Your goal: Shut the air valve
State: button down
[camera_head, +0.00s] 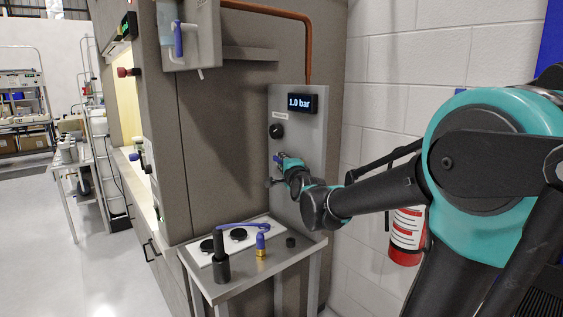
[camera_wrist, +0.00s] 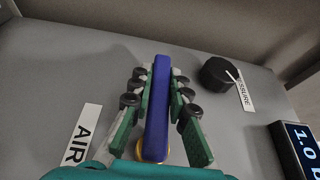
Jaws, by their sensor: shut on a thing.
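The air valve's blue lever handle (camera_wrist: 157,110) is on the grey panel in the wrist view, beside the "AIR" label (camera_wrist: 83,135). A bit of yellow brass shows under its near end. My gripper (camera_wrist: 160,88) has its green and black fingers on both sides of the blue handle, closed on it along its length. In the head view my gripper (camera_head: 281,168) reaches the panel (camera_head: 285,125) below the black knob, and it hides most of the valve. The display (camera_head: 300,103) reads 1.0 bar.
The black pressure knob (camera_wrist: 219,73) is close to the right of my fingers. A small table (camera_head: 262,268) below holds a black cylinder (camera_head: 220,262), a blue and brass piece (camera_head: 261,244) and a blue hose. A red extinguisher (camera_head: 407,236) hangs beneath my arm.

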jog(key=c, duration=1.4)
grip_release()
jog(key=shift+c, duration=0.2)
jog(key=v, duration=1.2)
jog(key=shift+d, duration=0.1)
